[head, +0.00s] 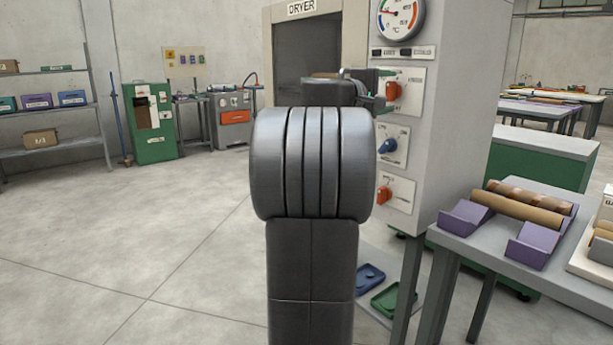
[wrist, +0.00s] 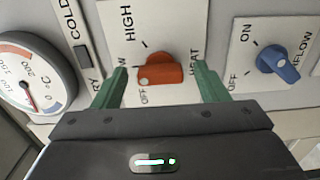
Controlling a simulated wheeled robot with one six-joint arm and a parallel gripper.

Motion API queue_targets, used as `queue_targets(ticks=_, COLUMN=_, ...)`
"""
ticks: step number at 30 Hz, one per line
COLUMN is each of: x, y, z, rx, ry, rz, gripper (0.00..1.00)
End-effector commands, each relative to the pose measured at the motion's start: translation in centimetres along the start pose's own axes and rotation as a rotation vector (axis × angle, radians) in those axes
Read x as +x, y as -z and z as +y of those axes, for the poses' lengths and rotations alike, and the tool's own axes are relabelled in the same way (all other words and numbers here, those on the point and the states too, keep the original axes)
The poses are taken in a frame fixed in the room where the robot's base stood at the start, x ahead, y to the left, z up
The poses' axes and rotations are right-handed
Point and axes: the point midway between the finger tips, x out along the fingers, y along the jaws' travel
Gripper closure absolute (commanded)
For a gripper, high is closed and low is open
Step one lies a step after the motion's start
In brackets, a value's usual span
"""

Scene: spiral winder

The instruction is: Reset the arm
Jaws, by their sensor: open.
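My gripper (wrist: 161,68) is open, its two green fingers on either side of the orange heat knob (wrist: 160,75) on the dryer's control panel. Gaps show between the knob and both fingers, and nothing is held. In the head view my arm stands in front of the dryer (head: 301,8) and hides most of the gripper. Green finger parts show beside the top orange knob (head: 394,91). The knob's exact setting is hard to read.
A blue airflow knob (wrist: 277,65) and a dial gauge (wrist: 32,75) flank the heat knob. A lower orange knob (head: 384,195) is on the same panel. A grey table (head: 455,243) with purple cradles stands at right. Open floor (head: 190,225) lies to the left.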

Motion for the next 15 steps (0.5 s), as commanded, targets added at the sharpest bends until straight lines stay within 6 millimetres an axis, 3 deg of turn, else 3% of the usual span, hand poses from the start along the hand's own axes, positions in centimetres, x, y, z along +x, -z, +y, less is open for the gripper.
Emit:
queue_targets(ticks=8, x=-1.4, y=0.1, z=0.1, rx=0.003, ry=0.000, rz=0.002, gripper=0.33)
queue_targets(ticks=15, x=-5.8, y=0.1, z=0.1, rx=0.002, ry=0.000, rz=0.004, gripper=0.33)
